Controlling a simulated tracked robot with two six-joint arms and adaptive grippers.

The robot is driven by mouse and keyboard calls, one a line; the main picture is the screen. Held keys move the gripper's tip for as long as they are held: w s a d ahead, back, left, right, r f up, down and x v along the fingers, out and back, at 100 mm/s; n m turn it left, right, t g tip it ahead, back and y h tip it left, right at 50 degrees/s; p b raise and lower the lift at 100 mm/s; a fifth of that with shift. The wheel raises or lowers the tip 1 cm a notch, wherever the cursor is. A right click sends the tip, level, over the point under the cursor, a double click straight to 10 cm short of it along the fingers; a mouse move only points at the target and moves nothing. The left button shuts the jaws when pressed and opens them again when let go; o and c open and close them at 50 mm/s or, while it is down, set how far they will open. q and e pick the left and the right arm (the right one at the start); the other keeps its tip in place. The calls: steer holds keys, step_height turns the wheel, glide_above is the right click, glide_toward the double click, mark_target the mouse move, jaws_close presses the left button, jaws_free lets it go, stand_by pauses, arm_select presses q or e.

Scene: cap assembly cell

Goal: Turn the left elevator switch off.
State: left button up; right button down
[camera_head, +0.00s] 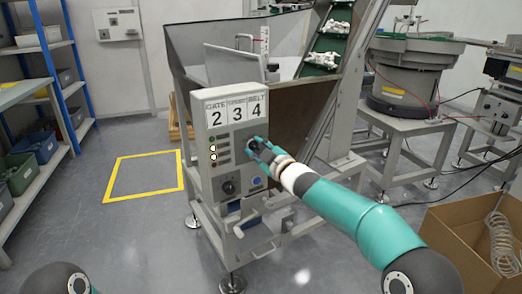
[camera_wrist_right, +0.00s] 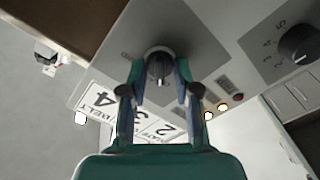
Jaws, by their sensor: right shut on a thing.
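The control box (camera_head: 220,118) stands at the front of the elevator and carries a label plate (camera_head: 236,105) reading 2, 3 and 4. A black rotary switch (camera_wrist_right: 160,62) sits on its grey panel; in the head view my fingers mostly hide it. My right gripper (camera_head: 258,147) reaches the panel from the right. In the wrist view my right gripper (camera_wrist_right: 160,82) has its two fingers on either side of the switch handle, shut on it. The handle lies lengthwise between the fingers, with a pale mark. My left gripper is out of view.
A cardboard box (camera_head: 450,240) is at right front. Yellow-marked floor (camera_head: 145,175) lies open at left.

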steer(key=shift+d+r, duration=0.2)
steer(key=shift+d, duration=0.05)
steer(key=c, duration=1)
jaws_free()
steer(key=shift+w+f, duration=0.1)
steer(key=shift+w, duration=0.05)
steer(key=shift+o, duration=0.6)
steer(key=shift+a+f, duration=0.1)
steer(key=shift+a, duration=0.05)
steer(key=shift+s, duration=0.2)
steer(key=v, duration=1.1)
steer(key=shift+s+d, duration=0.25)
steer(key=shift+s, duration=0.05)
